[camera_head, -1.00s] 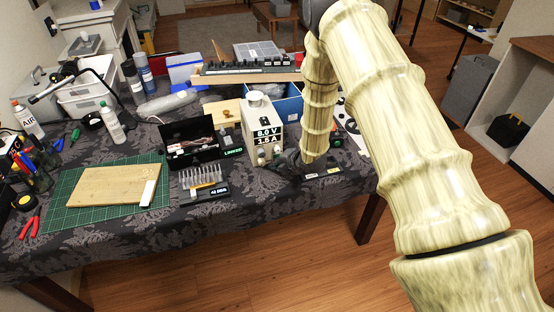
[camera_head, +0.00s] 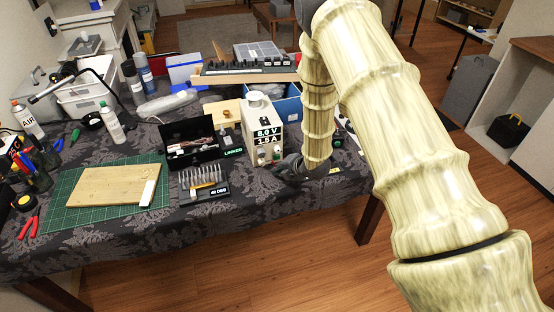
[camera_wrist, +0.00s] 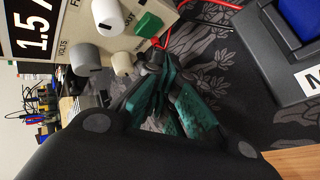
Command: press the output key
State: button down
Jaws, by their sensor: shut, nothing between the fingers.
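The white power supply (camera_head: 262,128) reads 8.0 V and 1.5 A. In the wrist view its panel shows a green square key (camera_wrist: 149,23) beside lettering ending in "OUT", which looks like the output key. My gripper (camera_wrist: 158,62) is shut and empty, its dark green fingers pointing at the panel just below the green key. The tips look close to a cream knob (camera_wrist: 122,63); I cannot tell whether they touch anything. In the head view my gripper (camera_head: 287,168) is a dark shape at the supply's lower right front, and the green key is hidden.
A white knob (camera_wrist: 107,15) and a grey knob (camera_wrist: 86,57) are on the panel. Red wires (camera_wrist: 215,4) run beside the key. A dark box with a blue key (camera_wrist: 300,15) stands right. A small rack (camera_head: 204,184) sits left of the supply.

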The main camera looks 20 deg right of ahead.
jog(key=shift+s, duration=2.05)
